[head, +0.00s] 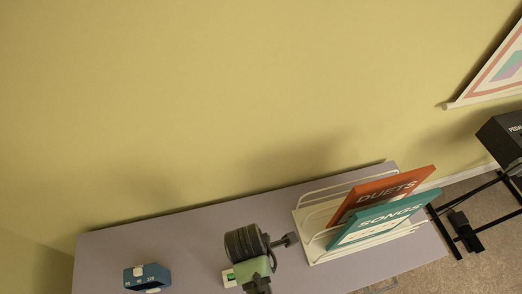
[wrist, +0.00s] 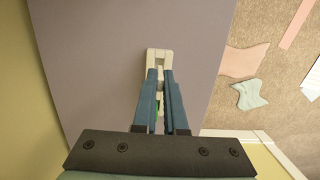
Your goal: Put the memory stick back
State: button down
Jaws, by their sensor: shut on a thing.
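My gripper (wrist: 159,73) is shut in the wrist view, its two blue fingers close together over the grey-mauve cabinet top. A pale thing with a loop-like end, which looks like the memory stick (wrist: 158,53), sits between them and sticks out past the tips. A bit of green shows between the fingers. My fingertips are hidden there by my arm, and the height above the cabinet top is unclear.
A white wire rack (head: 318,260) holds a red DUETS book (head: 385,190) and a teal SONGS book (head: 385,213) at the right of the cabinet top (head: 190,240). A blue device (head: 147,277) stands at the left. The cabinet top between them is mostly bare.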

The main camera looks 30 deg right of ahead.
jog(key=shift+f+b, duration=0.45)
jog(key=shift+f, duration=1.55)
jog(key=shift+f, duration=0.1)
jog(key=c, duration=1)
grip_release()
jog(key=r+p, duration=0.1)
jog(key=r, duration=0.3)
jog(key=a+r, duration=0.1)
jog(key=r, duration=0.3)
jog(key=r+p, duration=0.1)
jog(key=r, duration=0.3)
jog(key=shift+w+a+r+p, duration=0.1)
jog(key=shift+w+a+p, duration=0.15)
jog(key=shift+p, duration=0.1)
jog(key=shift+s, duration=0.1)
